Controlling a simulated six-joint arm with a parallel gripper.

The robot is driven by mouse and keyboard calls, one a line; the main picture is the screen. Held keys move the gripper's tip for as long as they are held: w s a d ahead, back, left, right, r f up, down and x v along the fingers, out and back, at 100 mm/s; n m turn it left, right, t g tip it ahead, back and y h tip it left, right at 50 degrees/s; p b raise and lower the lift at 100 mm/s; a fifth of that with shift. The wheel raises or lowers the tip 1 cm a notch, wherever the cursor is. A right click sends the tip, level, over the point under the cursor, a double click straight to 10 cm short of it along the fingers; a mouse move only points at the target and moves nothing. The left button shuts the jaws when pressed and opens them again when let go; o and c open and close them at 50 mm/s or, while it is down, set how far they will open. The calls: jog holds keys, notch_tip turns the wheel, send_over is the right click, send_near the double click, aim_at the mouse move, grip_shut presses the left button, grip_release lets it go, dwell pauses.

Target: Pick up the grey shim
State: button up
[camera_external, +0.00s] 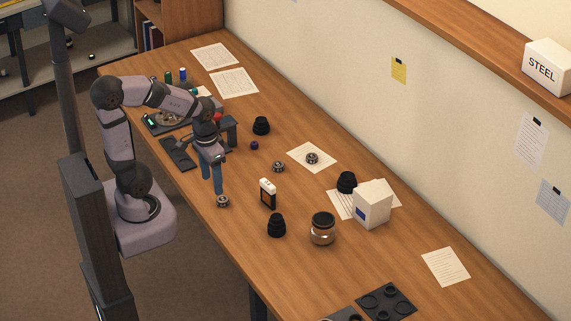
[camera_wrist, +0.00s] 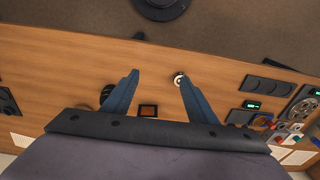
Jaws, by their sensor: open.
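Small grey ring-shaped parts lie on the wooden table, and I cannot tell surely which is the grey shim. One grey ring (camera_external: 222,201) lies near the table's front edge, just by my fingertips; in the wrist view a pale ring (camera_wrist: 179,79) shows at the tip of the right finger. Another grey ring (camera_external: 278,166) lies mid-table, and a third ring (camera_external: 312,158) lies on a white sheet. My gripper (camera_external: 213,187) points down with its blue fingers apart; in the wrist view the gap between the fingertips (camera_wrist: 159,77) is empty. Contact with the ring cannot be told.
A black-and-white box (camera_external: 268,194), a black lens part (camera_external: 277,225) and a glass jar (camera_external: 322,229) stand to the right of my gripper. A white box (camera_external: 372,204) stands farther back. A dark tray (camera_external: 179,153) and equipment lie to the left.

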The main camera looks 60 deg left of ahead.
jog(key=w+a+r+m+t+b, duration=0.15)
jog(key=w+a+t, duration=0.35)
jog(key=w, duration=0.7)
jog(key=w+a+r+t+b, duration=0.1)
jog(key=w+a+t+b, duration=0.2)
jog(key=w+a, duration=0.55)
jog(key=w+a+r+t+b, duration=0.2)
jog(key=w+a+t, duration=0.2)
jog(key=w, duration=1)
notch_tip(320, 180, down, 6)
jog(key=d+m+h+b, duration=0.2)
jog(key=m+h, duration=0.1)
jog(key=h, duration=0.3)
send_near(310, 156)
jog(key=shift+w+d+r, duration=0.2)
jog(key=shift+w+r, duration=0.15)
jog(key=shift+w, duration=0.1)
jog(key=shift+f, duration=0.25)
jog(key=shift+f+p+x, duration=0.1)
jog(key=shift+p+x, duration=0.35)
jog(key=shift+x, duration=1.4)
jog(key=shift+f+p+x, duration=0.15)
jog(key=shift+p+x, duration=0.25)
jog(key=shift+x, duration=1.4)
jog(key=shift+s, duration=0.1)
